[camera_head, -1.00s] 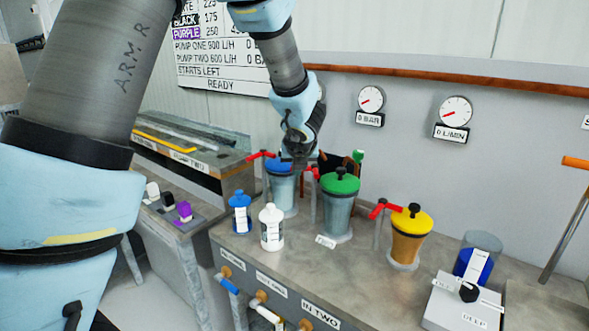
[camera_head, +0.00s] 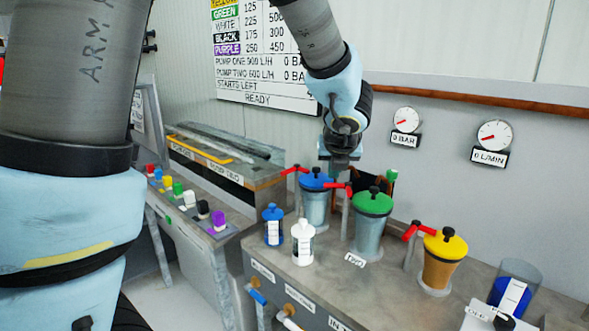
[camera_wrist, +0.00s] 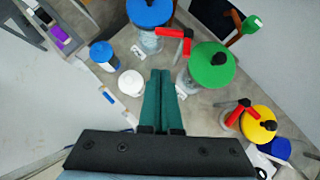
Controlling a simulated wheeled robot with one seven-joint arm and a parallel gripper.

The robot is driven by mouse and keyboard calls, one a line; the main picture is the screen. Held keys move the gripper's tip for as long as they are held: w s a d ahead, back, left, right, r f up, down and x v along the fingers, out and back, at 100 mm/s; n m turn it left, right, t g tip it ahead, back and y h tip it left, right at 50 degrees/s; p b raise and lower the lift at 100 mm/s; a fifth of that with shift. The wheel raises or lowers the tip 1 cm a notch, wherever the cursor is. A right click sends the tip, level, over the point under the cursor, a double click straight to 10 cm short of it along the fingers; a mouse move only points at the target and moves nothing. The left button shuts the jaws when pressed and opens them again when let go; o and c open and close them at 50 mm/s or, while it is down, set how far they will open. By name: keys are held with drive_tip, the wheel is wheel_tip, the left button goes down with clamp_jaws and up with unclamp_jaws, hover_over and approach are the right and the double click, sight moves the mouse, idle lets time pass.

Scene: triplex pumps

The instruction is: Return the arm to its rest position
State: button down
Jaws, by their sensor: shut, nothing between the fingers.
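My arm reaches in from the top of the head view, over the bench with the lidded canisters. My gripper (camera_wrist: 160,88) shows in the wrist view as two green fingers pressed together, with nothing between them. In the head view my gripper (camera_head: 338,172) hangs above and behind the bench, between the blue-lidded canister (camera_head: 316,200) and the green-lidded canister (camera_head: 369,228). Its fingertips are hard to make out there. In the wrist view the fingers point between the white bottle (camera_wrist: 131,83) and the green-lidded canister (camera_wrist: 211,68).
A yellow-lidded canister (camera_head: 441,262) stands to the right, with red valve handles (camera_head: 418,230) nearby. A blue bottle (camera_head: 272,226) stands beside the white one. Coloured knobs (camera_head: 180,192) line the left console. Two gauges (camera_head: 405,120) hang on the wall.

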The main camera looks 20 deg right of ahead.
drive_tip(key=w+a+f+n+g+y, duration=0.1)
drive_tip(key=a+f+n+g+y, duration=0.1)
drive_tip(key=a+n, duration=0.8)
drive_tip(key=w+a+f+n+g+y, duration=0.1)
drive_tip(key=a+f+n, duration=0.2)
drive_tip(key=a+n, duration=0.65)
drive_tip(key=s+a+f+n+g, duration=0.1)
drive_tip(key=s+a+n, duration=0.3)
drive_tip(key=a+n, duration=0.3)
drive_tip(key=s+a+f+n+g, duration=0.2)
drive_tip(key=s+a+n, duration=0.2)
drive_tip(key=a+n, duration=0.4)
drive_tip(key=n, duration=0.4)
